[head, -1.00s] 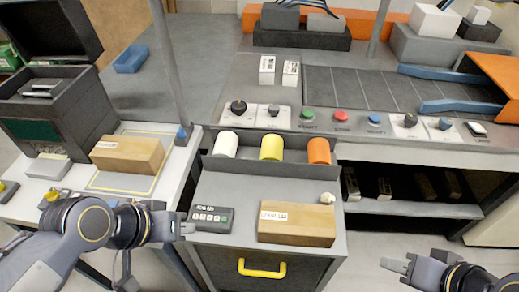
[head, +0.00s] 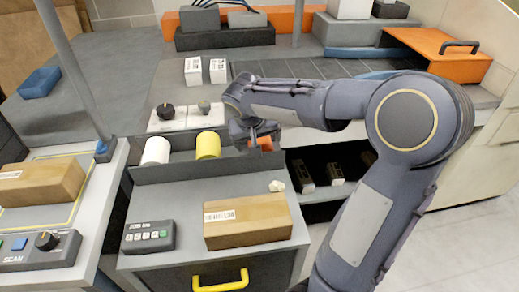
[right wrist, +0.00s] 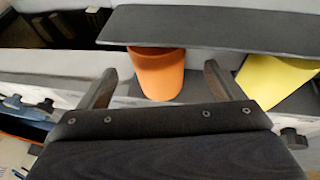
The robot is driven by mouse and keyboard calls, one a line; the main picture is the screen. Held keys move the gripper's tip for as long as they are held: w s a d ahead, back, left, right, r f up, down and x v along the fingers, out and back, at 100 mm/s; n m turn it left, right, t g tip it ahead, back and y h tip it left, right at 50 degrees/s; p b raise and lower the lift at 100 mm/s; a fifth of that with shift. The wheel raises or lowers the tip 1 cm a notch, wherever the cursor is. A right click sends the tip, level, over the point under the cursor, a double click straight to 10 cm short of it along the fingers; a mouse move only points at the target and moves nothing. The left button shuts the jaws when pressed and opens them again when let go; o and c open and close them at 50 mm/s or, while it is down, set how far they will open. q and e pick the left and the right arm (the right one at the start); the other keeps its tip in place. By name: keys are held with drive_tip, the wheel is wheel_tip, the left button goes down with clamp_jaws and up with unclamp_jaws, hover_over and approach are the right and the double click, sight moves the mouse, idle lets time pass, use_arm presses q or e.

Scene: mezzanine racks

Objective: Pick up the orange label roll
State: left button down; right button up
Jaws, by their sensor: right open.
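The orange label roll (head: 266,143) sits at the right of a row in the dark trough, mostly hidden by my right arm in the head view. In the right wrist view the orange roll (right wrist: 157,74) shows between the two fingers, with a grey ledge hiding one end of it. My right gripper (right wrist: 161,84) is open, with a gap on each side of the roll. In the head view the right gripper (head: 258,134) is over the roll's place. My left gripper is not in view.
A yellow roll (head: 208,145) and a white roll (head: 156,151) share the trough (head: 180,172). A cardboard box (head: 247,220), a small keypad device (head: 149,236) and a crumpled white scrap (head: 277,186) lie on the cart top in front. The control panel is behind the trough.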

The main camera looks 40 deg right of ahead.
drive_tip(key=x, duration=0.6)
drive_tip(key=shift+w+d, duration=0.25)
drive_tip(key=shift+d, duration=0.05)
drive_tip(key=shift+c, duration=0.3)
drive_tip(key=c, duration=1.2)
